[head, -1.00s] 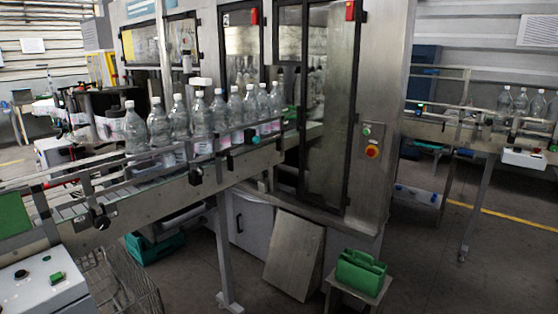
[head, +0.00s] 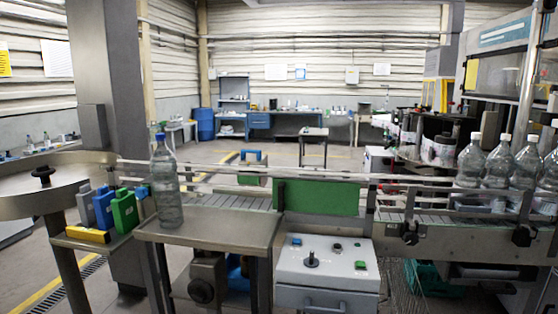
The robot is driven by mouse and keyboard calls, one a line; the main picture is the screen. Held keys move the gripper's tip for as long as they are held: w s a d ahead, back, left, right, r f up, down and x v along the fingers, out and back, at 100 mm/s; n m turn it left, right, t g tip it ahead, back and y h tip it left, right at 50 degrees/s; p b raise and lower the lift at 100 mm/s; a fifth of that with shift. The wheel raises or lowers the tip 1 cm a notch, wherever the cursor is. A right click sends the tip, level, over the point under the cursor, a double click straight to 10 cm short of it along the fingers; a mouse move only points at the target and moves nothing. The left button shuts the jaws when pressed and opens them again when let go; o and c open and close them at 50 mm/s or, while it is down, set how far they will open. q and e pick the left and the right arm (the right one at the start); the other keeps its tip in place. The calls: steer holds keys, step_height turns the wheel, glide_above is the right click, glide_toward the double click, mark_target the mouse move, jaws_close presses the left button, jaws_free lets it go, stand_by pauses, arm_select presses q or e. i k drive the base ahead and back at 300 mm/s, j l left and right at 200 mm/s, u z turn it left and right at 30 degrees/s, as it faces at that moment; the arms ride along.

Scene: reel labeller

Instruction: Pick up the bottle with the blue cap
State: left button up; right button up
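A clear bottle with a blue cap (head: 165,182) stands upright on a small metal side table (head: 215,231), near its left end, in the head view. Several clear bottles with white caps (head: 470,160) stand on the conveyor at the right. Neither of my grippers shows in the head view.
Blue, grey and green plastic blocks (head: 124,211) and a yellow one sit just left of the bottle. A round metal table (head: 30,203) is at far left. A control box (head: 327,272) with a joystick stands right of the side table. The conveyor (head: 425,232) runs behind. The side table's right part is clear.

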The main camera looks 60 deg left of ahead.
mark_target(163, 164)
steer(key=u, duration=2.15)
